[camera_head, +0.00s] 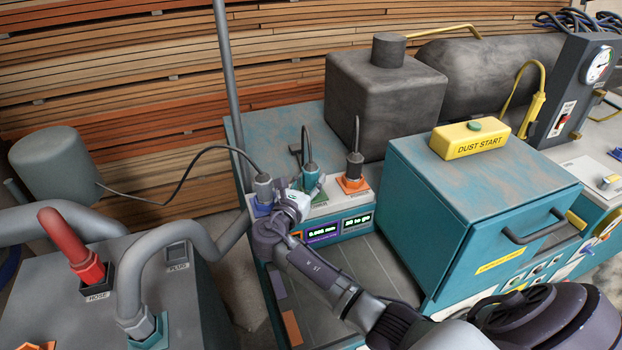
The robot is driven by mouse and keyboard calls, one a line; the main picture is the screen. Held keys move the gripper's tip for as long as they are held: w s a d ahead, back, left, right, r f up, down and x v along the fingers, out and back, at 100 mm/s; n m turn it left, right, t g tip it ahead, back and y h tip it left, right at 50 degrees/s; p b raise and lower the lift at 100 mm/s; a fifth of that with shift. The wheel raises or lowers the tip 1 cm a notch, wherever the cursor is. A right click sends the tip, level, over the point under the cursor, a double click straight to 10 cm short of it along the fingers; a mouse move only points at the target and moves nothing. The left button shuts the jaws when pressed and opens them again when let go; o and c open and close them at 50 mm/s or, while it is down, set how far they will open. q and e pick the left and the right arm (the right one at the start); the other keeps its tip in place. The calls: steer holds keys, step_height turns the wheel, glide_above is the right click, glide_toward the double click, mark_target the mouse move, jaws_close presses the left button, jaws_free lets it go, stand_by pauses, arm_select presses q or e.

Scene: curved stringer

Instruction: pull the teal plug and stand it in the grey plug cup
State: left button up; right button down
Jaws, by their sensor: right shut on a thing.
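The teal plug (309,171), with a dark cable rising from its top, stands at the middle of a row of sockets on the teal machine. The grey plug cup (177,256), a square dark opening labelled PLUG, is on the grey cabinet at the left and looks empty. My left gripper is not in view.
A grey plug (263,187) in a blue socket and a black plug (354,167) in an orange socket flank the teal one closely. A red hose (72,242) and thick grey hose (160,250) stand near the cup. A vertical pole (229,90) rises behind.

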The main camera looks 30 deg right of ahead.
mark_target(310, 170)
steer(key=shift+r, duration=0.1)
step_height(310, 170, up, 4)
steer(key=shift+s+d+r, duration=0.1)
steer(key=shift+s+d, duration=0.05)
steer(key=s+d+r+b, duration=0.1)
steer(key=s+d+r, duration=0.5)
steer(key=s+d, duration=0.1)
steer(key=shift+s+r, duration=0.25)
steer(key=shift+s, duration=0.65)
